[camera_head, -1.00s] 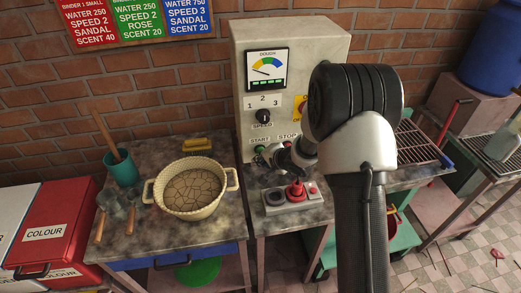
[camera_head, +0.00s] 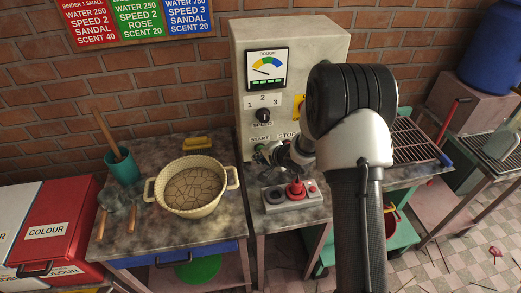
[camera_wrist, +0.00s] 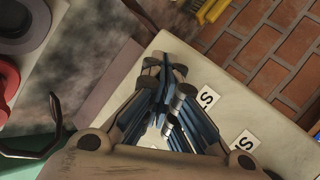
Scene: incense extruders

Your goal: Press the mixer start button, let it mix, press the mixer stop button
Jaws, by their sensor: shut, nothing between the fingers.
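The mixer is a tall cream cabinet (camera_head: 316,45) against the brick wall, with a dough gauge (camera_head: 267,64), a speed knob (camera_head: 263,116) and START and STOP labels (camera_head: 273,138) low on its front. The gauge needle lies towards the left. My gripper (camera_head: 264,154) is just below the START label, close to the panel; it hides much of the button area. The wrist view shows my gripper (camera_wrist: 164,66) with fingers together and empty, over the cream panel (camera_wrist: 195,62). Two partly covered labels show there. I cannot tell whether the fingertips touch a button.
A grey control box (camera_head: 292,199) with a red lever stands on the worktop below my gripper. A cream pot (camera_head: 192,209) of cracked dough and a teal cup (camera_head: 123,167) stand to the left. A wire rack (camera_head: 413,143) lies to the right.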

